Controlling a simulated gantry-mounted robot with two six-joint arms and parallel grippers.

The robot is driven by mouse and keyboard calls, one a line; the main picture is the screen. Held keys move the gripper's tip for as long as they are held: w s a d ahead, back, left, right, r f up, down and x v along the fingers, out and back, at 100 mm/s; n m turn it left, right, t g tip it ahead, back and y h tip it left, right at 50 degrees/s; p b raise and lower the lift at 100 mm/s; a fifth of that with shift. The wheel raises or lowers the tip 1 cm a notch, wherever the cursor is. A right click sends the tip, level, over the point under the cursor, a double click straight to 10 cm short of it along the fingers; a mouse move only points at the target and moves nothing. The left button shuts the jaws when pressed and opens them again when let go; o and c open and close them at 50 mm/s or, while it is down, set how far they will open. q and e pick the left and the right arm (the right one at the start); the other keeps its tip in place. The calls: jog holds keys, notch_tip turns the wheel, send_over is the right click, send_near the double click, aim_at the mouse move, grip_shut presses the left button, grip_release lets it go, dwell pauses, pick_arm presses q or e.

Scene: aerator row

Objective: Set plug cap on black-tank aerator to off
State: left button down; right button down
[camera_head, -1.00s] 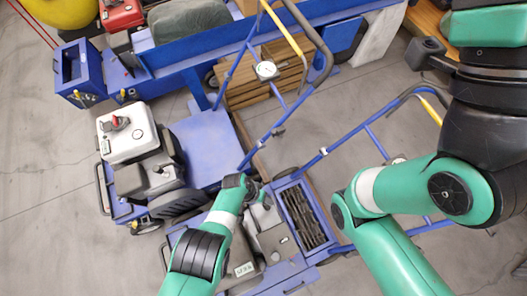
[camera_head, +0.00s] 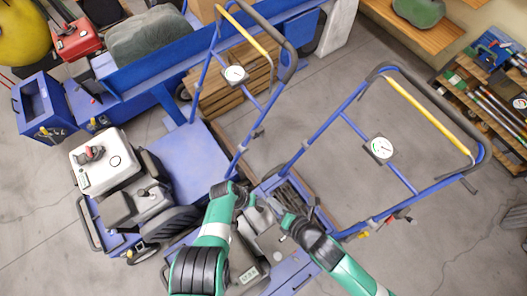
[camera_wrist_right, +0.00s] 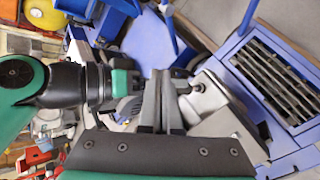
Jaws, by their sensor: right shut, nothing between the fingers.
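The near blue aerator (camera_head: 292,270) stands at the bottom middle of the head view, with its grey engine (camera_head: 273,242) partly under my arms.
A second blue aerator with a white tank (camera_head: 105,160) and red cap (camera_head: 92,153) stands at the left. The near aerator's blue handle (camera_head: 350,122) rises right of my right arm. A shelf of tools (camera_head: 492,100) is at the far right. Grey floor (camera_head: 455,235) is open at right.

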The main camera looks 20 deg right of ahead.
pick_arm(q)
jog(key=shift+w+d+r, duration=0.1)
jog(key=shift+r, duration=0.1)
pick_arm(e)
jog(key=s+f+n, duration=0.3)
jog(key=s+a+f+n+g, duration=0.1)
jog(key=s+f+n, duration=0.5)
jog(key=shift+s+a+f+g+h, duration=0.1)
jog(key=shift+a+f+g+h, duration=0.05)
jog(key=shift+a+g+h, duration=0.2)
jog(key=n, duration=0.1)
jog(key=f+n+t, duration=0.1)
jog(key=shift+w+a+n, duration=0.1)
jog(key=shift+w+n, duration=0.1)
jog(key=shift+n, duration=0.1)
jog(key=x, duration=0.9)
jog(key=shift+w+f, duration=0.2)
jog(key=shift+w, duration=0.15)
pick_arm(q)
jog(key=shift+w, duration=0.1)
pick_arm(e)
jog(key=shift+w+a+r, duration=0.1)
jog(key=shift+w+r, duration=0.15)
jog(key=shift+w, duration=0.05)
jog(key=r, duration=0.1)
jog(key=w+r, duration=0.1)
jog(key=r, duration=0.1)
jog(key=shift+w+a, duration=0.1)
jog(key=shift+a, duration=0.05)
